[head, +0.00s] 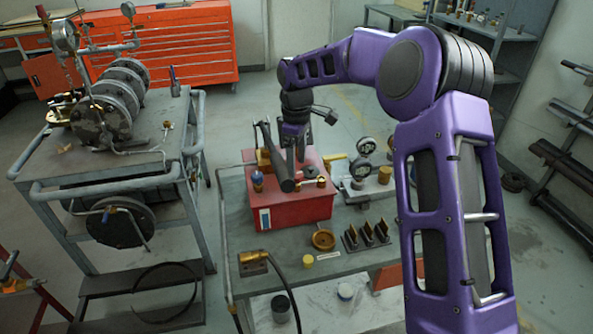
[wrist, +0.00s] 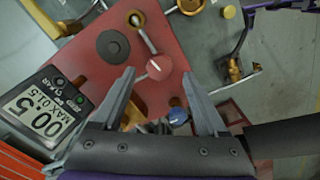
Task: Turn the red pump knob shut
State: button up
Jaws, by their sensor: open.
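The red pump knob (wrist: 158,67), round with a white line across its top, is on the red pump box (wrist: 85,65) in the wrist view. My gripper (wrist: 159,72) is open, its two grey fingertips to the left and right of the knob in the picture, with a visible gap on both sides. I cannot tell how far above the knob the tips are. In the head view my gripper (head: 291,152) points down over the red pump box (head: 295,212). I cannot make out the knob there.
A black pump handle (head: 278,163) slants close beside my gripper. A blue knob (wrist: 178,115), a dark round cap (wrist: 113,45) and a brass fitting (wrist: 137,19) are near the red knob. A digital gauge (wrist: 47,108) reads about 00.5. Gauges (head: 365,147) stand right of the pump.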

jog(key=shift+f, duration=1.3)
grip_shut()
